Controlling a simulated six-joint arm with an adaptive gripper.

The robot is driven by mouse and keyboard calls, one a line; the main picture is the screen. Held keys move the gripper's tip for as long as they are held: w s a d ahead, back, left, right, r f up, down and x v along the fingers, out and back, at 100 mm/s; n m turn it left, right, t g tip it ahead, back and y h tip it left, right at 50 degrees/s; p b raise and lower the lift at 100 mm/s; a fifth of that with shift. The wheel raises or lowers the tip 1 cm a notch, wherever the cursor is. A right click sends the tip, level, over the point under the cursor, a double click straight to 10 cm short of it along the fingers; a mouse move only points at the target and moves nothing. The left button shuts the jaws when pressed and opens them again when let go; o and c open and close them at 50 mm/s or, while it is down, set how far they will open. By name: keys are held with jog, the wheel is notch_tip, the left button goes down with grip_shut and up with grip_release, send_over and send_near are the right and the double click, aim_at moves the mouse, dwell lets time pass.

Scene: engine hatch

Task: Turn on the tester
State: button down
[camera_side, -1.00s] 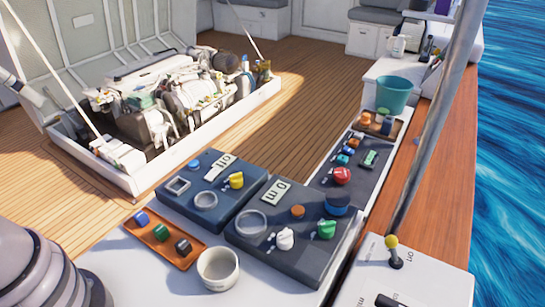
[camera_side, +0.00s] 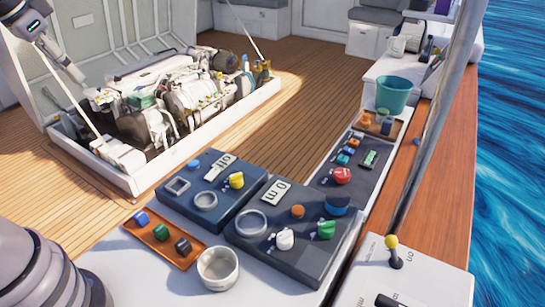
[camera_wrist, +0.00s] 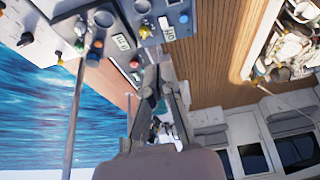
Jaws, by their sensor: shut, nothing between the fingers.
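A dark blue panel (camera_side: 228,212) on the white counter has a display (camera_side: 221,168) reading "off", a yellow knob (camera_side: 236,180) and a small blue button (camera_side: 194,165). To its right, a similar panel (camera_side: 318,262) has a "0 m" display (camera_side: 275,193) and white, green and blue knobs. A white box (camera_side: 435,280) at the lower right has a yellow-tipped lever (camera_side: 393,248) and "On" lettering. I cannot tell which is the tester. In the wrist view, my gripper (camera_wrist: 161,72) is shut and empty, with the panels beyond it at the top; its fingertips are outside the side view.
An orange tray (camera_side: 160,245) with colored blocks and a white cup (camera_side: 218,268) stand at the counter's front. A farther panel (camera_side: 350,170) has a red knob. A grey pole (camera_side: 435,110) crosses the right side. The engine (camera_side: 180,100) sits in an open hatch at left.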

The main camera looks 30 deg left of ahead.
jog(key=w+f+g, duration=0.1)
jog(key=w+f, duration=0.3)
jog(key=w, duration=0.6)
jog(key=g, duration=0.2)
send_over(216, 169)
jog(key=s, duration=0.3)
notch_tip(216, 169, down, 18)
jog(key=shift+w+r, duration=0.15)
jog(key=shift+r, duration=0.1)
jog(key=shift+d, duration=0.1)
jog(key=f, duration=0.4)
jog(key=w+f, duration=0.1)
jog(key=f, duration=0.4)
jog(key=w+f, duration=0.1)
jog(key=f, duration=0.3)
jog(key=shift+w+f, duration=0.1)
jog(key=shift+f, duration=0.3)
